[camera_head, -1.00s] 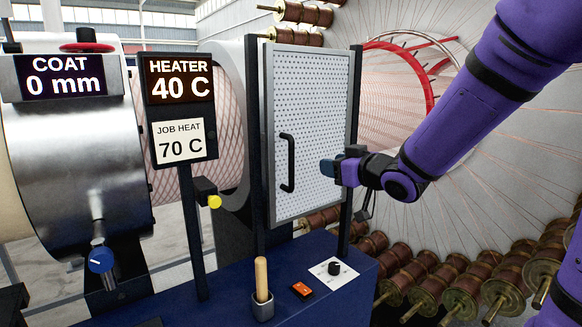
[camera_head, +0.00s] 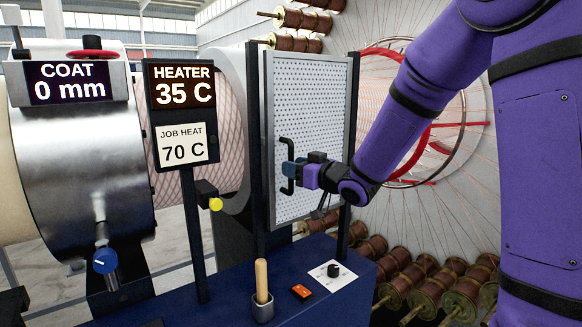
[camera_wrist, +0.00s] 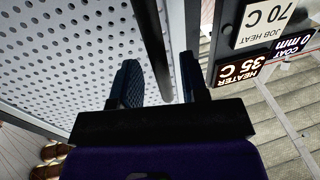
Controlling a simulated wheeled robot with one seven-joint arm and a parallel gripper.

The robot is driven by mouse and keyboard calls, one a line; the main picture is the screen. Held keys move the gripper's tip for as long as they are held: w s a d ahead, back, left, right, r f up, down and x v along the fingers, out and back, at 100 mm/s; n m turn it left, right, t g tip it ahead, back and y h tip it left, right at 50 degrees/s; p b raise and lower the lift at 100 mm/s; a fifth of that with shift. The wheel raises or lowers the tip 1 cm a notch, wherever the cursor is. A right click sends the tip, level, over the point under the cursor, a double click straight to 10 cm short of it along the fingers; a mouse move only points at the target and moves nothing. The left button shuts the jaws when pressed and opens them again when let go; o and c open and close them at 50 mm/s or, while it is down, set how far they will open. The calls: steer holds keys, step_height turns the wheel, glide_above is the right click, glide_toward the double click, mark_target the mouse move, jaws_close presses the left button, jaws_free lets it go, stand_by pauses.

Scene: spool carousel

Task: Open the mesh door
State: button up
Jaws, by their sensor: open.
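The mesh door (camera_head: 312,115) is a pale perforated panel in a grey frame, upright between dark posts, and looks shut. Its black vertical handle (camera_head: 283,150) is on the left part of the panel. My gripper (camera_head: 288,170) is at the handle, with its blue fingers overlapping the handle's lower half in the head view. In the wrist view my gripper (camera_wrist: 162,78) is open. The handle's dark bar (camera_wrist: 152,40) runs between the two fingers, and no grip on it shows. The perforated panel (camera_wrist: 65,50) fills the left of that view.
A heater sign (camera_head: 181,86) reads 35 C above a job heat plate (camera_head: 184,143) reading 70 C, left of the door. Spools (camera_head: 405,285) stand at right.

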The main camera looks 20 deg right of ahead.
steer(key=shift+x, duration=0.85)
jaws_close()
steer(key=shift+s, duration=0.1)
